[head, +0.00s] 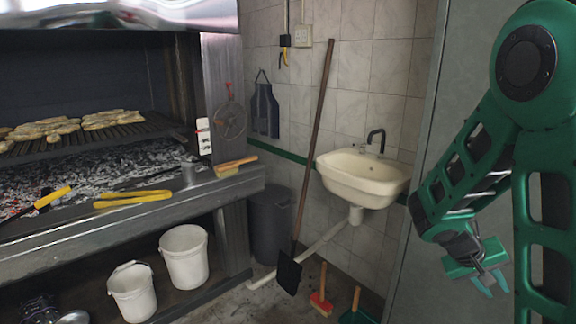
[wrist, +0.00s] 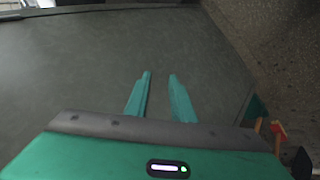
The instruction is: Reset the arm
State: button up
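My green arm fills the right side of the head view, bent down from a high joint. My gripper (head: 489,280) hangs at the lower right in front of a plain grey panel (head: 412,235). In the wrist view my gripper's two teal fingers (wrist: 160,98) stand apart with a gap between them. Nothing is between the fingers. The grey panel (wrist: 130,50) fills most of the wrist view beyond the fingertips. No contact between my gripper and anything shows.
A grill (head: 90,130) with meat and coals is at left. Yellow tongs (head: 133,198) and a brush (head: 236,164) lie on its ledge. White buckets (head: 184,256) sit below. A sink (head: 362,176), a leaning shovel (head: 288,272), a grey bin (head: 270,222) and a red brush (head: 321,302) are in the middle.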

jog(key=s+a+r+m+y, duration=0.1)
jog(key=s+a+r+y, duration=0.1)
jog(key=s, duration=0.4)
jog(key=s+a+r+m+y, duration=0.1)
jog(key=s+a+r+y, duration=0.1)
jog(key=s+a+y, duration=0.2)
jog(key=s+a+r+m+y, duration=0.1)
jog(key=s+a+r+y, duration=0.1)
jog(key=s+a, duration=0.3)
jog(key=s+r, duration=0.1)
jog(key=s, duration=0.3)
jog(key=shift+s+a+y, duration=0.25)
jog(key=shift+a+y, duration=0.1)
jog(key=shift+y, duration=0.05)
